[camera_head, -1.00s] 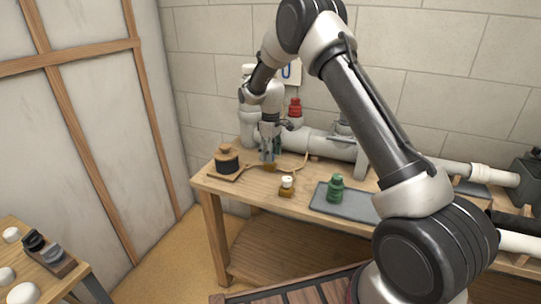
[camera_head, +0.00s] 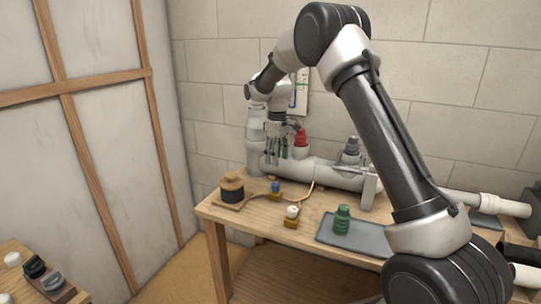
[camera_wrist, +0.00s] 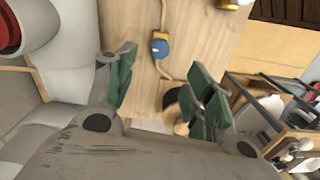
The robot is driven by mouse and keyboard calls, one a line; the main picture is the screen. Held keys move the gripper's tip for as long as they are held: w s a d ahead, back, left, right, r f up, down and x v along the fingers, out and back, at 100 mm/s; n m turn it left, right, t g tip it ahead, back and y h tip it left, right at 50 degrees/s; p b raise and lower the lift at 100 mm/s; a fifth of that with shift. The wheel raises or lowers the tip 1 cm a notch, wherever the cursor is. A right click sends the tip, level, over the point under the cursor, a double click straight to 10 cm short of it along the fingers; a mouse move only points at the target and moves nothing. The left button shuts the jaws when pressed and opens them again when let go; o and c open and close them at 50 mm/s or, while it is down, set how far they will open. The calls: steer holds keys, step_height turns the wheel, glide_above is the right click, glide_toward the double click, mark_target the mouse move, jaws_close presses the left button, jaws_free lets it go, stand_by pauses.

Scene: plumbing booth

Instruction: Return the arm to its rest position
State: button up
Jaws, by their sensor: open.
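My arm (camera_head: 385,135) arches over the workbench from the lower right, its upper joint high near the wall. My gripper (camera_head: 273,153) hangs above the back left of the bench, in front of the white pipe. In the wrist view my gripper (camera_wrist: 165,85) has its green-padded fingers spread apart with nothing between them. Below it, a small fitting with a blue top (camera_head: 275,187) sits on the bench by a tan hose; its blue top also shows in the wrist view (camera_wrist: 160,48).
A red-topped fitting (camera_head: 300,138) on the white pipe (camera_head: 325,173) is close to my gripper. A dark spool (camera_head: 231,191), a white-topped brass piece (camera_head: 292,213) and a grey tray (camera_head: 374,237) holding a green fitting (camera_head: 342,218) are on the bench. Open air lies above.

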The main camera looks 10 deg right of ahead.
steer(key=s+d+f+m+g, duration=0.1)
steer(key=s+f+m, duration=0.15)
steer(key=s, duration=0.25)
steer(key=s+d+r+m+t, duration=0.2)
steer(key=s+d+r, duration=0.2)
steer(key=s, duration=0.9)
steer(key=s+d+r+m+t, duration=0.1)
steer(key=s+d+r, duration=0.4)
steer(key=s, duration=0.8)
steer(key=s+d+r+m+t, duration=0.2)
steer(key=s+d+r+m, duration=0.1)
steer(key=s+r, duration=0.7)
steer(key=shift+s+d+t, duration=0.3)
steer(key=shift+s+d, duration=0.45)
steer(key=shift+s, duration=0.75)
